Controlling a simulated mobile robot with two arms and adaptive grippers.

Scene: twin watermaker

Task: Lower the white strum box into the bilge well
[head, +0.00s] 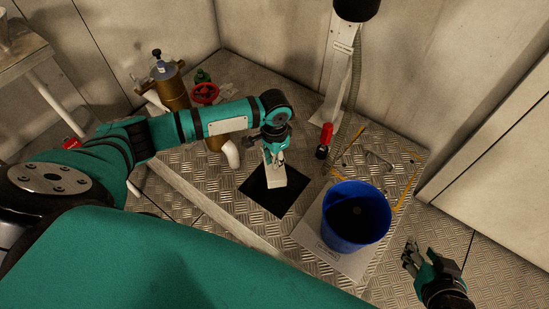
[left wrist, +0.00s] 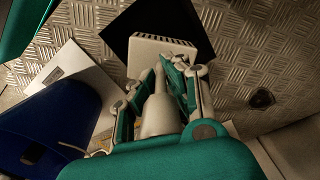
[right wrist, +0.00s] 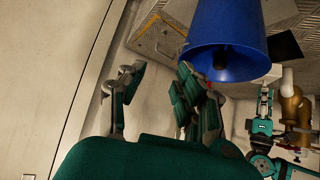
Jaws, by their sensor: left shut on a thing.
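The white strum box (head: 272,178) hangs from my left gripper (head: 274,157) over the black square opening of the bilge well (head: 258,198). My left gripper is shut on the box's narrow neck. In the left wrist view the neck (left wrist: 160,115) lies between the fingers, and the ribbed box end (left wrist: 165,46) covers part of the dark well (left wrist: 140,20). Whether the box's lower edge is inside the opening I cannot tell. My right gripper (head: 412,256) is empty and open at the lower right; its fingers are apart in the right wrist view (right wrist: 155,85).
A blue bucket (head: 352,215) stands on a pale plate (head: 318,250) right of the well. A red-and-black tool (head: 324,140) stands behind. A brown cylinder (head: 170,88), a red handwheel (head: 205,93) and a white pipe elbow (head: 232,155) are at the left. A hose (head: 353,85) runs down the wall.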

